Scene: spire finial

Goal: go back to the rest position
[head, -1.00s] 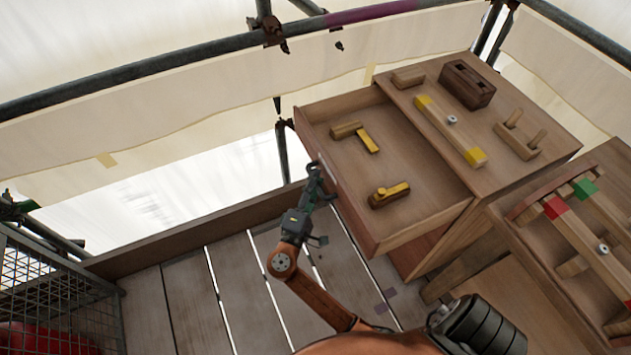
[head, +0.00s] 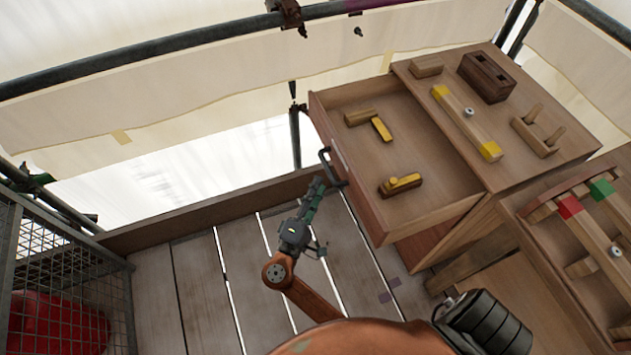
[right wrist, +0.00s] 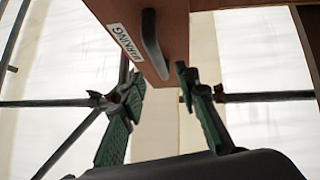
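My right gripper (head: 318,187) is in the middle of the head view, just left of the open drawer's front. In the right wrist view its two green fingers (right wrist: 160,85) are spread apart with nothing between them. The dark drawer handle (head: 330,165) is close to the fingertips, and in the right wrist view the handle (right wrist: 152,45) lies beyond them, apart from both. The drawer (head: 420,215) stands pulled out of the wooden cabinet. My left gripper is not in view.
The drawer holds a mallet (head: 370,122) and a small plane (head: 402,185). A yellow-ended bar (head: 465,120) and a dark block (head: 487,77) sit on the cabinet top. A mesh cage (head: 65,240) stands left. The plank floor (head: 190,290) between is clear.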

